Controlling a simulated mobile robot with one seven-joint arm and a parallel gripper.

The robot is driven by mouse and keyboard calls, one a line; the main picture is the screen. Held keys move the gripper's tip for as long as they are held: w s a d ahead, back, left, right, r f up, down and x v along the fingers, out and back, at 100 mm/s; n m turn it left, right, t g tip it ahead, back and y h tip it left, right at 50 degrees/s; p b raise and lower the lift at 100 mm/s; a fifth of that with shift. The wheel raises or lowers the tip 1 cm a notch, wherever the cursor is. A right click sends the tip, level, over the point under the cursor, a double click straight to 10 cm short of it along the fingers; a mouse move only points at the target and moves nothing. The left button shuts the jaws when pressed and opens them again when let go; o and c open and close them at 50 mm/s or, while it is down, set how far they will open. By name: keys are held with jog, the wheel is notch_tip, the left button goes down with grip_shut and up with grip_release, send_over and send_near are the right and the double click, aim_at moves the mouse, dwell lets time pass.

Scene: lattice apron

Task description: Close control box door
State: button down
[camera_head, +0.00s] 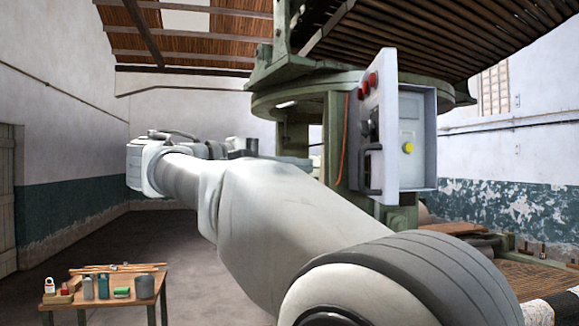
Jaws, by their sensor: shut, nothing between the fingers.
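The control box (428,145) is light grey and mounted on the green machine frame. Its door (391,120) stands open, swung out from the left side and seen nearly edge-on. Red knobs (370,82) and a dark handle (368,170) are on the door's left-facing side. The open front shows a pale panel with a yellow button (408,147). My gripper (298,162) is partly hidden behind my forearm, left of the door and apart from it in the picture. It is shut and empty; its distance in depth from the door is hard to tell.
A green machine frame (300,100) with a slatted platform (430,40) rises behind and above the box. An orange cable (343,140) hangs left of the door. A small wooden table (130,298) with bottles and tools stands lower left. The floor (190,235) there is clear.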

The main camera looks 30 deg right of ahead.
jog(key=s+d, duration=0.2)
jog(key=d, duration=0.5)
jog(key=shift+s+d, duration=0.15)
jog(key=shift+s, duration=0.1)
jog(key=shift+d+f, duration=0.1)
jog(key=shift+s, duration=0.1)
